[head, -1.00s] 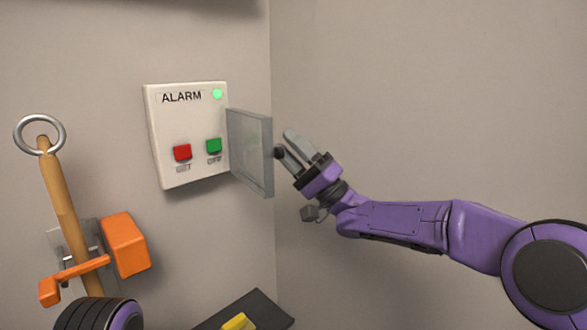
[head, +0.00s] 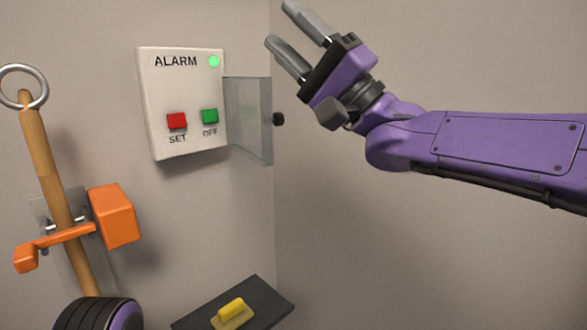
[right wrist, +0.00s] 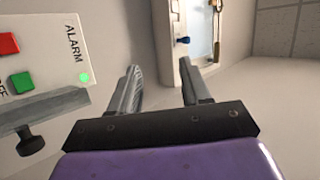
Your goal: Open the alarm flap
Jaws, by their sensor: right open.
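The white alarm box (head: 160,100) is on the wall, with a red SET button (head: 177,120), a green OFF button (head: 210,116) and a lit green lamp (head: 213,62). Its clear flap (head: 250,120) stands swung out to the right, leaving both buttons uncovered. A dark knob (head: 278,119) is on the flap's outer side; it also shows in the right wrist view (right wrist: 29,140). My right gripper (head: 280,24) is open and empty, above and right of the flap, apart from it. In the right wrist view its fingers (right wrist: 157,88) are spread. My left gripper is not visible.
A dark shelf (head: 258,295) with a yellow object (head: 233,313) is below. The wall right of the flap is clear.

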